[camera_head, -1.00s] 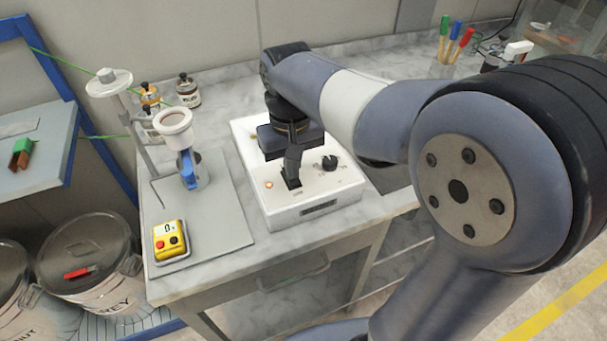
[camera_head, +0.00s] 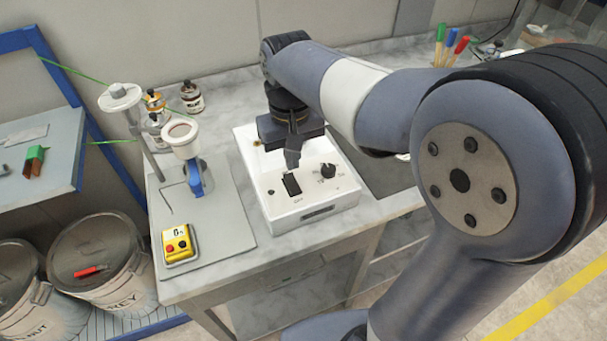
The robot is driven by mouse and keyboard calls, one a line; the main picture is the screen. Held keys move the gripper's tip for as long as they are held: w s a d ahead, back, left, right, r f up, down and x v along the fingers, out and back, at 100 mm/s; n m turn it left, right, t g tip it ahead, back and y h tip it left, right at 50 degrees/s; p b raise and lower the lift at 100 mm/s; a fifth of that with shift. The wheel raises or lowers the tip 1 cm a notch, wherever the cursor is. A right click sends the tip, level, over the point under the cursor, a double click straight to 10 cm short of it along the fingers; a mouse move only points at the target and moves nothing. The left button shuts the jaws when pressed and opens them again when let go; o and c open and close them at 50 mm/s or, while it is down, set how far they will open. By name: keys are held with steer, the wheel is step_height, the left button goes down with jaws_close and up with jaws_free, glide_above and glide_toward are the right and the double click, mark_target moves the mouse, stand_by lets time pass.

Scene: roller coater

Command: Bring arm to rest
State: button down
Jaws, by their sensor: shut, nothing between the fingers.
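My arm reaches from the right over the marble-topped bench. My gripper (camera_head: 292,163) is shut and points down above a white box-shaped device (camera_head: 315,200). Its fingertips are just above and behind the black rocker switch (camera_head: 291,185) and look slightly apart from it. A black knob (camera_head: 328,169) sits to the right of the switch. The back of the white device is partly hidden by my gripper.
Left of the device stand a metal stand with a white cup (camera_head: 180,138) and a yellow button box (camera_head: 178,244). Small jars (camera_head: 192,97) are behind. Buckets (camera_head: 99,260) and a blue-framed shelf (camera_head: 40,155) are at left. Pens (camera_head: 451,46) stand at the back right.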

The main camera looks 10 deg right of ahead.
mark_target(294, 185)
steer(key=shift+r+p, duration=0.4)
steer(key=shift+r, duration=0.3)
steer(key=shift+f, duration=0.1)
step_height(294, 185, down, 7)
steer(key=b, duration=0.6)
steer(key=shift+b, duration=0.4)
steer(key=shift+r, duration=0.2)
steer(key=shift+r+p, duration=0.2)
steer(key=shift+p, duration=0.15)
step_height(294, 185, up, 8)
steer(key=p, duration=0.6)
steer(key=shift+r, duration=0.2)
stand_by(0.4)
steer(key=shift+r, duration=0.1)
stand_by(0.3)
